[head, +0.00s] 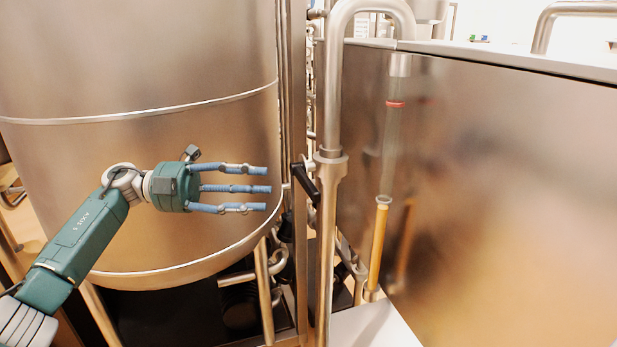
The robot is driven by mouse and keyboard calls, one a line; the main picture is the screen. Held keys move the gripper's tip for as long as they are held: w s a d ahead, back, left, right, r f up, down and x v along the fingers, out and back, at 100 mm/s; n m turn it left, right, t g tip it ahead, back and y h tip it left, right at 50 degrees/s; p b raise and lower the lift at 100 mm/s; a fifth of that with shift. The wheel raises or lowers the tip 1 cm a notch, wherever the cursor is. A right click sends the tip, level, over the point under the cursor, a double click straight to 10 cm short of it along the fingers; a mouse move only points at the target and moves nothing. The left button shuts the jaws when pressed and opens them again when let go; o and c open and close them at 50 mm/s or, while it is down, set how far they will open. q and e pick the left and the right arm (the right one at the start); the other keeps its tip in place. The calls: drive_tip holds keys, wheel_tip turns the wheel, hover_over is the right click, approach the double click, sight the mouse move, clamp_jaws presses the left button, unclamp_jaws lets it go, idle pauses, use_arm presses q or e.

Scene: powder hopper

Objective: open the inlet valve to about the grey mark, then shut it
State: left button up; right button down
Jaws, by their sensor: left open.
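The inlet valve's black lever (306,184) sits on the upright steel pipe (330,200) in the middle of the view, slanting down to the right. My left gripper (266,188) is open and empty, in front of the large steel vessel. Its blue fingers point right towards the lever, with a gap between. A clear sight tube (392,140) stands right of the pipe. Its lower part shows a yellow-orange fill (377,245), with a pale grey ring (383,200) at the top of it. A red band (395,104) is higher up. My right gripper is not in view.
The large steel vessel (140,60) fills the left side. A flat steel tank wall (500,190) fills the right. Smaller pipes (262,275) crowd the space below the vessel. A narrow free gap lies before the lever.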

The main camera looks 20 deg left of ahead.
sight(304, 190)
use_arm(q)
drive_tip(key=p+x, duration=0.4)
drive_tip(key=x, duration=0.6)
drive_tip(key=shift+s+r, duration=0.15)
drive_tip(key=shift+d, duration=0.4)
clamp_jaws()
